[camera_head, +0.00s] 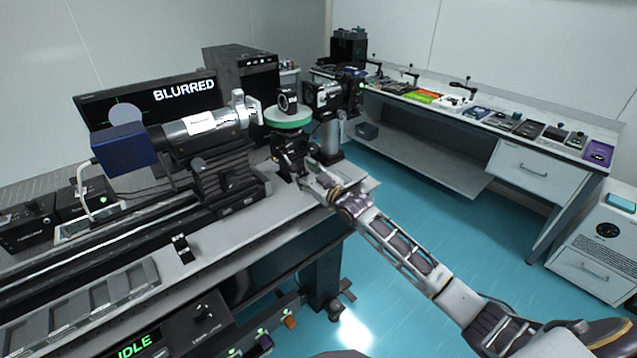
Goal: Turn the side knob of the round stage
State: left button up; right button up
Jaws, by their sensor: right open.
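My right gripper (308,176) is open, low at the right front side of the mount, close below the disc. The side knob is too small and partly covered by the gripper to make out, and I cannot tell whether the fingers touch it. My left gripper is not in view.
A cylindrical instrument with a blue end box (124,150) lies left of the stage. A camera-like device on a post (328,135) stands close right. The monitor (160,98) behind reads BLURRED. A side bench (480,112) carries several small items. Open blue floor lies between.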

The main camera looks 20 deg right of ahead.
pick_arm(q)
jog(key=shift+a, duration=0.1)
pick_arm(e)
jog(key=shift+v, duration=5.85)
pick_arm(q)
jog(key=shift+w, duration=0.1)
